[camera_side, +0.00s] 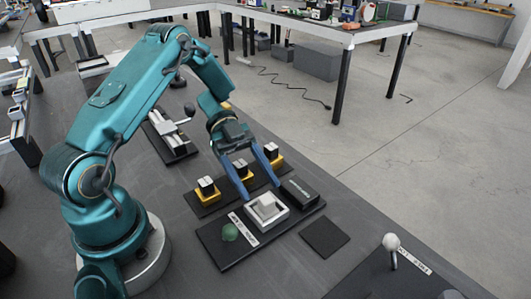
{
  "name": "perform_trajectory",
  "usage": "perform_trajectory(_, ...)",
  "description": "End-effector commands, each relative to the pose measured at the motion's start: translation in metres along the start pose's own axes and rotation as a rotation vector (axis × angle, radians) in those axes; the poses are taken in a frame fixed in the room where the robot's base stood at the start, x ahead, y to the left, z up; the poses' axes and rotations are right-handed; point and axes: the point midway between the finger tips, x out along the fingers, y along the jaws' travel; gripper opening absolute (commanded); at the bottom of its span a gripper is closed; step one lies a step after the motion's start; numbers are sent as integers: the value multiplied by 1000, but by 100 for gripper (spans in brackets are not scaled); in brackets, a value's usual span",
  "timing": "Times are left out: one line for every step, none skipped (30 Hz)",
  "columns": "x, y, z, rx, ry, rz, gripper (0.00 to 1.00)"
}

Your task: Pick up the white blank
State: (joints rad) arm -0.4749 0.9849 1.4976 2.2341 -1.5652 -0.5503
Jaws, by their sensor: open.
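The white blank (267,204) is a small pale block sitting in a shallow white tray (281,218) on a dark plate. My gripper (262,187) points down with two long blue fingers spread apart. It is open, with nothing seen between the fingers. The fingertips are close to the tray's far side, just behind the blank in the picture. I cannot tell how high the tips are above the tray or whether they touch it.
A green dome button (230,232) sits left of the tray, and a black box (299,192) right of it. Several yellow-based black blocks (207,188) stand behind. A dark square pad (325,237) and a white-knobbed lever (391,243) are at right.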

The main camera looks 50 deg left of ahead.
Motion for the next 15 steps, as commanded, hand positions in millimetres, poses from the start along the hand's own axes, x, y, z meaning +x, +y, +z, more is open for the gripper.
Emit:
perform_trajectory(8,1,-1,-2,0,4,68)
perform_trajectory(12,1,-1,-2,0,5,68)
perform_trajectory(17,1,0,0,0,4,68)
perform_trajectory(20,0,-1,0,1,4,68)
perform_trajectory(23,0,-1,-1,0,3,68)
perform_trajectory(26,0,0,-1,-1,3,68)
perform_trajectory(28,0,0,0,-1,3,68)
perform_trajectory(30,0,0,0,-1,2,68)
perform_trajectory(31,0,0,1,-1,1,68)
perform_trajectory(32,0,0,1,-2,0,68)
perform_trajectory(32,0,0,1,-2,0,68)
perform_trajectory(33,0,0,1,-2,-1,68)
perform_trajectory(33,0,0,1,-2,-1,68)
perform_trajectory(33,0,0,1,-2,-1,68)
perform_trajectory(32,0,0,1,-2,-1,68)
